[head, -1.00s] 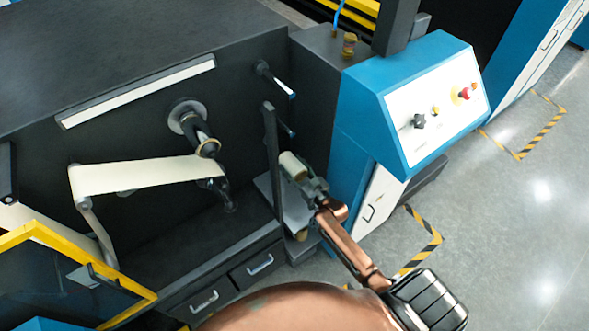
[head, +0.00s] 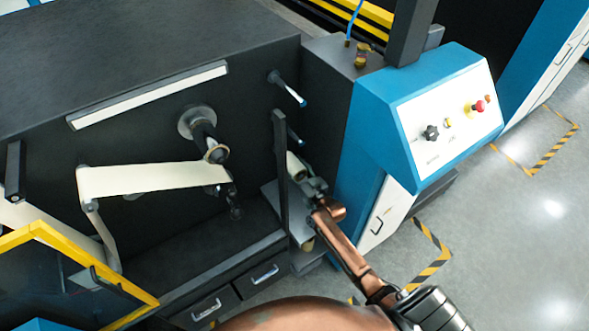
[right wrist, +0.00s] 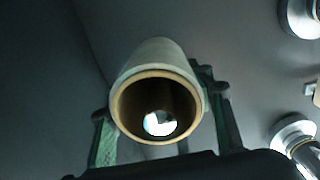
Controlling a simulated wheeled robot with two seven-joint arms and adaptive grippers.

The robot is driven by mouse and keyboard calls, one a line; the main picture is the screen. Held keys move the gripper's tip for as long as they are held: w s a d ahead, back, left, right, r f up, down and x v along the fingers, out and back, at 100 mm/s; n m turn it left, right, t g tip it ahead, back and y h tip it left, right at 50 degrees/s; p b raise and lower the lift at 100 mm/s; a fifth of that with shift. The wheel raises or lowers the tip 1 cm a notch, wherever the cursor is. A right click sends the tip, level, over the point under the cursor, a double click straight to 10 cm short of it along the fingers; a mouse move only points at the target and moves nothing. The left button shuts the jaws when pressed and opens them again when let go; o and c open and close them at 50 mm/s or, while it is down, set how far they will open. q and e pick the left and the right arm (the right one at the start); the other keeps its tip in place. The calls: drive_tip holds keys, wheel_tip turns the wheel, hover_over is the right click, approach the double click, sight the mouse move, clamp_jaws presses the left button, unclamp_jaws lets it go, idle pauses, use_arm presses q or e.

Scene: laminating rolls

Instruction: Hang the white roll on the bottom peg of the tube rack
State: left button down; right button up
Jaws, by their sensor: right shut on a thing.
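My right gripper (head: 312,186) is shut on the white roll (head: 295,166), beside a dark upright post at the machine's right end. In the right wrist view the roll (right wrist: 155,58) sits between the two fingers (right wrist: 166,132), its open brown-rimmed end facing the camera. A bright white and cyan spot shows inside its bore; I cannot tell whether this is a peg tip inside or beyond it. Any peg behind the roll is hidden. My left gripper is out of view.
The dark upright post (head: 280,175) stands close left of the roll. A blue control cabinet (head: 365,120) is close on the right. A large spindle (head: 203,130) and a cream web (head: 150,179) lie left. Metal fittings (right wrist: 294,134) show at right in the wrist view.

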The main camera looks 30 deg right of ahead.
drive_tip(key=shift+w+a+b, duration=0.15)
drive_tip(key=shift+w+b, duration=0.35)
drive_tip(key=shift+w, duration=1.2)
drive_tip(key=shift+w+r, duration=0.2)
drive_tip(key=shift+r, duration=0.15)
drive_tip(key=shift+a+r, duration=0.1)
drive_tip(key=shift+r, duration=0.05)
drive_tip(key=o, duration=1.3)
drive_tip(key=shift+w, duration=0.1)
drive_tip(key=shift+o, duration=0.2)
drive_tip(key=shift+s+f, duration=0.35)
drive_tip(key=shift+s, duration=0.2)
drive_tip(key=s+d, duration=0.1)
drive_tip(key=s, duration=1)
drive_tip(key=shift+s+f, duration=0.15)
drive_tip(key=shift+s, duration=0.1)
